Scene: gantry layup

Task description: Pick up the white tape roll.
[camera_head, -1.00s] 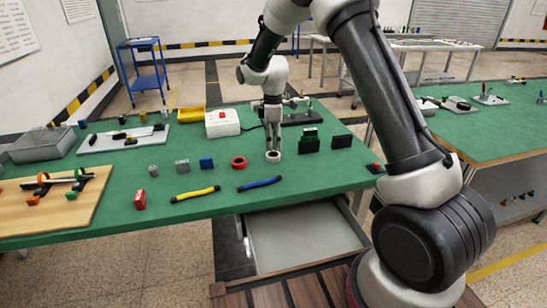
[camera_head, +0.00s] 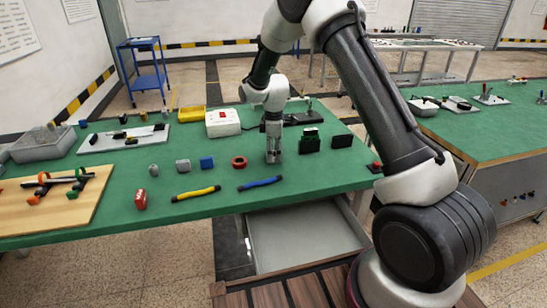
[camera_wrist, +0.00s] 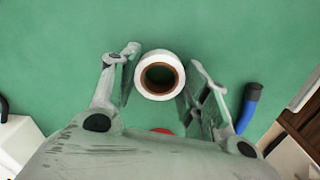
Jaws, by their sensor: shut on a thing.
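The white tape roll (camera_wrist: 160,57) shows in the wrist view as a white ring around a brown core, lying between the two fingers. My gripper (camera_wrist: 161,66) is shut on it, one finger on each side. In the head view my gripper (camera_head: 274,157) points straight down at the green table, and its fingers hide most of the roll. Any gap between roll and table is too small to tell.
A red tape roll (camera_head: 239,162) lies just left of my gripper. A blue-handled tool (camera_head: 260,183) lies in front of it. Black blocks (camera_head: 309,142) stand close on the right. A white box with a red switch (camera_head: 222,123) is behind left.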

